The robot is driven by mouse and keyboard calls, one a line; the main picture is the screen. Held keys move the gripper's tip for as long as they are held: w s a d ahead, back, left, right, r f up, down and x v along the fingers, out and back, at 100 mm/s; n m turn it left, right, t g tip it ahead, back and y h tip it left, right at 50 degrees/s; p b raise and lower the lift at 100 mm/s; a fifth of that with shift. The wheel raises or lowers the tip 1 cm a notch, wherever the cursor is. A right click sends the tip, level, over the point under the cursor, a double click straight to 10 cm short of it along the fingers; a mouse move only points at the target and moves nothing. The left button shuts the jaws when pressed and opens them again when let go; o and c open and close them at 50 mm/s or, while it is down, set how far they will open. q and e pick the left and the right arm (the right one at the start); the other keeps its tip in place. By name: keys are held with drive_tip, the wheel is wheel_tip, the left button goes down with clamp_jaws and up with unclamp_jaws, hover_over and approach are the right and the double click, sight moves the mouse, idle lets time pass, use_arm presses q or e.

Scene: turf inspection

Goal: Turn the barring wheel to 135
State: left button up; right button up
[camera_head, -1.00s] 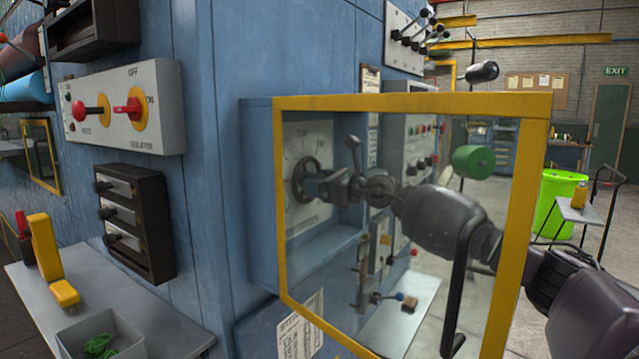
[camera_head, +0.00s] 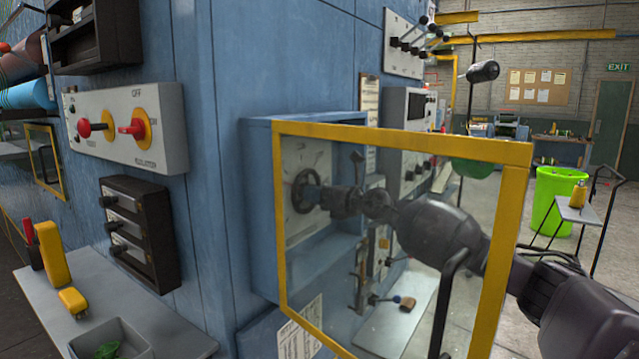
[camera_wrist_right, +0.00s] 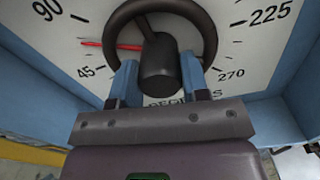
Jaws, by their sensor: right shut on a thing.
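The barring wheel (camera_head: 305,191) is a dark round handwheel on a white dial (camera_head: 312,150) inside a blue box. In the right wrist view the wheel (camera_wrist_right: 117,25) is close up with a dark cylindrical handle (camera_wrist_right: 160,65). A red pointer (camera_wrist_right: 108,44) points left, between the 45 and 90 marks. My right gripper (camera_wrist_right: 158,75) has its blue fingers on either side of the handle and is shut on it. In the head view my right gripper (camera_head: 328,198) is at the wheel, seen through the clear door panel. My left gripper is not in view.
The yellow-framed clear door (camera_head: 400,140) stands open beside my right arm, with a black handle (camera_head: 447,310). A switch panel (camera_head: 125,128) and a grey shelf (camera_head: 165,325) are at the left.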

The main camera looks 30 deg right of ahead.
drive_tip(key=shift+r+m+p, duration=0.15)
drive_tip(key=shift+m+p, duration=0.8)
drive_tip(key=shift+m, duration=0.05)
drive_tip(key=shift+m+p, duration=0.35)
drive_tip(key=shift+m, duration=0.15)
drive_tip(key=m+p, duration=0.1)
drive_tip(key=m, duration=0.1)
drive_tip(key=shift+m, duration=0.7)
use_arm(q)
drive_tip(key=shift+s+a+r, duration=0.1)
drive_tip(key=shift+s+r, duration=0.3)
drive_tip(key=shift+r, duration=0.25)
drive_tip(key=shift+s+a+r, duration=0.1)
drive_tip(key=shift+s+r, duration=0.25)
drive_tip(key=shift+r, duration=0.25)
use_arm(e)
drive_tip(key=m, duration=0.5)
drive_tip(key=shift+m, duration=0.3)
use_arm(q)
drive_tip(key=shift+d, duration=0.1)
use_arm(e)
drive_tip(key=o, duration=0.9)
drive_tip(key=shift+o, duration=0.2)
drive_tip(key=shift+s+f, duration=0.1)
drive_tip(key=shift+f, duration=0.1)
